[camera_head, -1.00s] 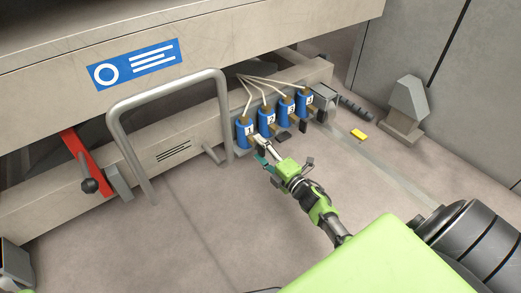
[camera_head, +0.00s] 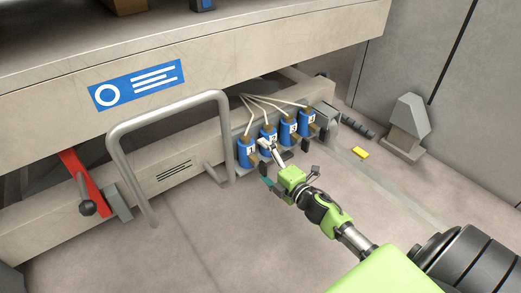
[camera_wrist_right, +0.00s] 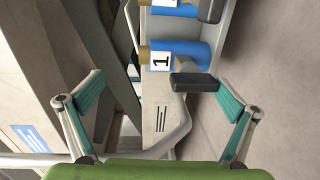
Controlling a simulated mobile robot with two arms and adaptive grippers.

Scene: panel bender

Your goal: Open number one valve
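Number one valve (camera_head: 246,153) is a blue cylinder with a white "1" label, leftmost in a row of blue valves under the machine. In the right wrist view its blue body (camera_wrist_right: 190,52) is at the top centre. Its black handle (camera_wrist_right: 193,84) sticks out between my right gripper's fingers, nearer the right finger, with no clear contact. My right gripper (camera_head: 266,163) is open in front of the valve; both fingers are spread in the wrist view (camera_wrist_right: 158,80). The fingers partly hide the handle in the head view. My left gripper is not in view.
Valves two (camera_head: 268,141), three (camera_head: 288,130) and four (camera_head: 308,122) stand close to the right. A grey tubular rail (camera_head: 115,160) is just left. A red lever (camera_head: 82,182) is farther left.

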